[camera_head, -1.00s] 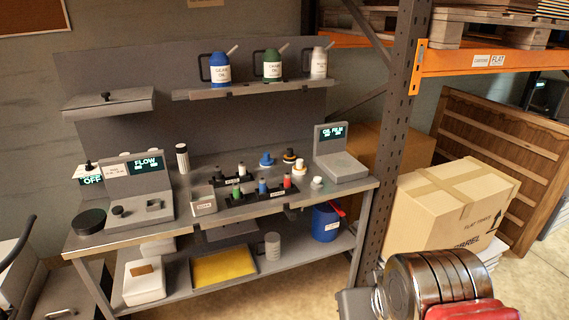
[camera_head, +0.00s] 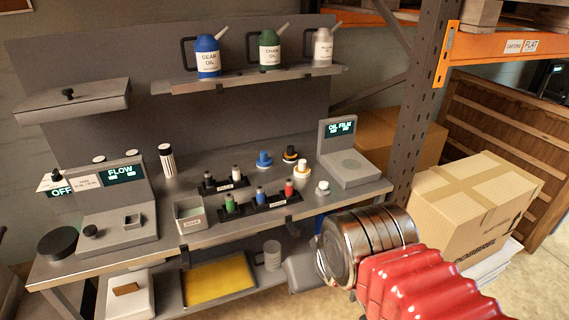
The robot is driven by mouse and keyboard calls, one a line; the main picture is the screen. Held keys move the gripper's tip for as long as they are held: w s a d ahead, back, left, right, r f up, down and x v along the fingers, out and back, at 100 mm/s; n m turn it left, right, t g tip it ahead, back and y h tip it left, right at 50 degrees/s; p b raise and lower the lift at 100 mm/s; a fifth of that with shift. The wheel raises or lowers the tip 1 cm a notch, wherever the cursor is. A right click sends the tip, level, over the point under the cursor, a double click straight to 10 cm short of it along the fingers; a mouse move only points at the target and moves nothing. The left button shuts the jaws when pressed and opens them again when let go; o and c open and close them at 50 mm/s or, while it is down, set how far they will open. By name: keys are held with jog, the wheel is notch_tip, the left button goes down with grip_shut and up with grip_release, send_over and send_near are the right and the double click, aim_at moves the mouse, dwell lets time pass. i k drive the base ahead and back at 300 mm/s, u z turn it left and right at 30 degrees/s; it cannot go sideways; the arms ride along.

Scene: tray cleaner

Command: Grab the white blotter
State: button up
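A small white knob-shaped piece (camera_head: 322,188), which looks like the white blotter, stands on the bench in front of the oil film device. Similar pieces stand behind it: a blue one (camera_head: 263,160), a dark and orange one (camera_head: 289,154) and a white-topped one with an orange base (camera_head: 301,167). My arm, with a metal cuff and red bellows, reaches in from the lower right.
The oil film device (camera_head: 350,168) stands behind the white piece. Racks of small bottles (camera_head: 262,201) and a grey box (camera_head: 189,215) lie to its left. A rack post (camera_head: 424,100) and a carton (camera_head: 470,205) stand at right. The bench front edge (camera_head: 345,207) is near my arm.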

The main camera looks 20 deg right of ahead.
aim_at(301, 171)
jog(key=u, duration=0.25)
jog(key=i, duration=1.15)
jog(key=u, duration=0.25)
